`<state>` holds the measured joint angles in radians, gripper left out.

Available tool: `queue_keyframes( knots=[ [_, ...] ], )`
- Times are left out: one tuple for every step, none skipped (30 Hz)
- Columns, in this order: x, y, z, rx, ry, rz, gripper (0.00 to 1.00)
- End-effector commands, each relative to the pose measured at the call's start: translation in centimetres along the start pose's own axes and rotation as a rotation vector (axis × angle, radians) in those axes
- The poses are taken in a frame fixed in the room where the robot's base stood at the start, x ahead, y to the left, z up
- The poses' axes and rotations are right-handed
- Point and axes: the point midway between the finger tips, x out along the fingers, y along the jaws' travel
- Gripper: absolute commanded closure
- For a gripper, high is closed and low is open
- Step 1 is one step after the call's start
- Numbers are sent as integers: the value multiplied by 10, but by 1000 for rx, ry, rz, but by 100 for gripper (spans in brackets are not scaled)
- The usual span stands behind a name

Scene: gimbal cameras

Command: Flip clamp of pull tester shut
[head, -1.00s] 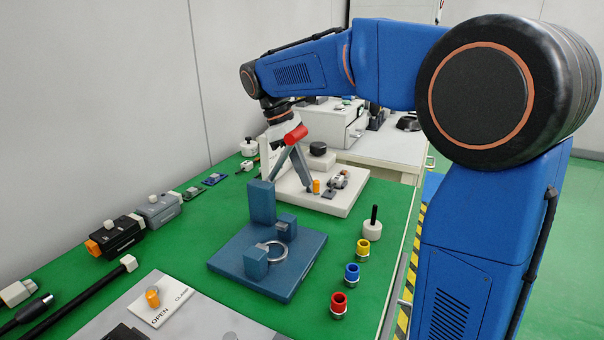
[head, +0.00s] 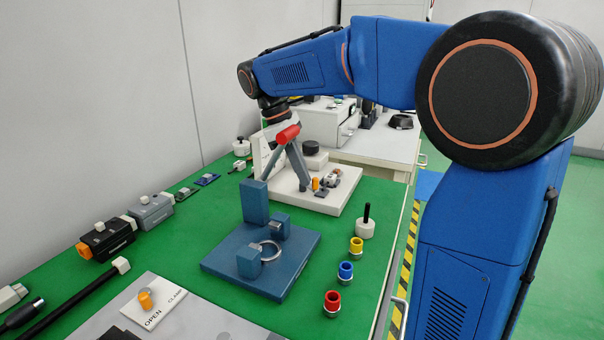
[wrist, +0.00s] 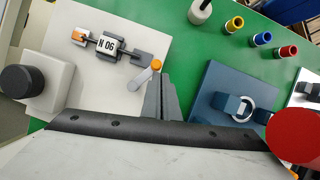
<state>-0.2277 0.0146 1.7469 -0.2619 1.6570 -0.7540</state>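The pull tester has a pale base plate (wrist: 72,82) with a small block marked N 06 (wrist: 106,45) on it. Its clamp lever is grey with an orange tip (wrist: 156,65), which also shows in the head view (head: 316,184). The lever's grey arm (wrist: 140,80) lies at a slant beside the block.
A red cylinder (head: 288,134) is close beside my gripper. A black knob (wrist: 28,80) stands on the tester. The blue fixture (head: 298,245) with a ring stands nearer. Yellow, blue and red collars (head: 345,270) stand along the right edge. An OPEN/CLAMP plate (head: 168,309) lies in front.

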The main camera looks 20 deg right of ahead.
Motion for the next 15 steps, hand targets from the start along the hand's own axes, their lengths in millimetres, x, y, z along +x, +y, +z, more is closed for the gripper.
queue_keyframes(
  knots=[
    [0,0,0,0,-1,-1,100],
    [0,0,0,0,-1,-1,100],
    [0,0,0,0,-1,-1,100],
    [0,0,0,0,-1,-1,100],
    [0,0,0,0,-1,-1,100],
    [0,0,0,0,-1,-1,100],
    [0,0,-1,0,-1,-1,100],
    [0,0,-1,0,-1,0,100],
    [-1,1,-2,0,0,0,100],
    [-1,1,-3,0,0,0,100],
    [-1,2,-4,0,0,0,100],
    [-2,2,-5,0,0,0,100],
    [-2,2,-6,0,0,0,100],
    [-3,3,-7,0,0,0,100],
    [-3,4,-9,0,-1,0,100]
  ],
)
